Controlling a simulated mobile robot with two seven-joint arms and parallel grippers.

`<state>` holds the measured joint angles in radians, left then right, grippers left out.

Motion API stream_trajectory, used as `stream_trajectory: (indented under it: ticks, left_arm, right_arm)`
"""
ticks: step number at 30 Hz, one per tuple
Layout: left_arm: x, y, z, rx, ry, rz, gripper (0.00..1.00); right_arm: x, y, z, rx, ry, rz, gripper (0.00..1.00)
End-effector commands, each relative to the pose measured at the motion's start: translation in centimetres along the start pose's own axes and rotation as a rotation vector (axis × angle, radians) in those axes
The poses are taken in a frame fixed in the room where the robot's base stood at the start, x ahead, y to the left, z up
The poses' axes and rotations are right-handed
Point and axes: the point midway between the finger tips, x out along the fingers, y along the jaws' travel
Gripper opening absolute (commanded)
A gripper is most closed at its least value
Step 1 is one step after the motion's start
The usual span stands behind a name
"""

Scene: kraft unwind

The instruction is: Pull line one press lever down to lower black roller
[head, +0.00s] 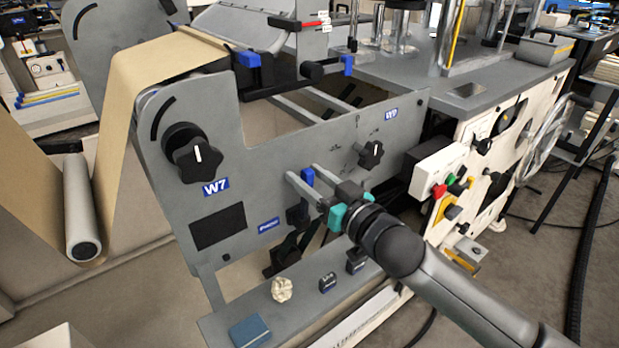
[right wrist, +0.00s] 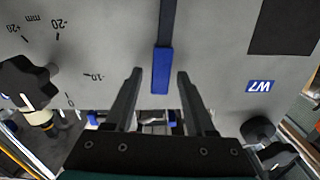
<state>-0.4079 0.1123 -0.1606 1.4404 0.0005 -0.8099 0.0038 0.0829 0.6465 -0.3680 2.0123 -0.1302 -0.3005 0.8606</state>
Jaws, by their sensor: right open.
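The press lever is a dark bar with a blue grip (head: 307,177) on the grey side plate (head: 270,150), right of the W7 label. In the head view its blue end is at the top, with dark parts below. My right gripper (head: 303,171) is open, its two fingers on either side of the blue grip. In the right wrist view the blue grip (right wrist: 162,70) lies between the fingertips (right wrist: 159,76), with a gap on both sides. A black roller-like part (head: 318,70) with a blue end is above the plate. My left gripper is not in view.
A black star knob (head: 197,158) sits left on the plate, a smaller knob (head: 371,154) to the right. A ledge (head: 300,302) below holds a blue box (head: 250,331) and small items. Brown paper web (head: 125,110) runs at left.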

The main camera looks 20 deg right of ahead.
Motion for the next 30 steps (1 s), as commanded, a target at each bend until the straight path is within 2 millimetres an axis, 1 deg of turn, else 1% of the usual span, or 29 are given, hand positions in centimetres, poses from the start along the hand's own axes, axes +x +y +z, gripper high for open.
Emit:
stream_trajectory:
  ticks: [7, 21, 30]
  left_arm:
    - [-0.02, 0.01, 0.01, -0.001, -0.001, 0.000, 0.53]
    - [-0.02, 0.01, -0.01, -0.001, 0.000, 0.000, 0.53]
    - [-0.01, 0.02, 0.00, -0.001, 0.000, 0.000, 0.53]
  right_arm:
    - [0.03, 0.00, -0.02, 0.000, 0.000, 0.000, 0.54]
    - [0.01, 0.01, -0.02, 0.000, 0.000, 0.000, 0.01]
    - [0.01, 0.00, -0.02, -0.001, 0.000, 0.000, 0.00]
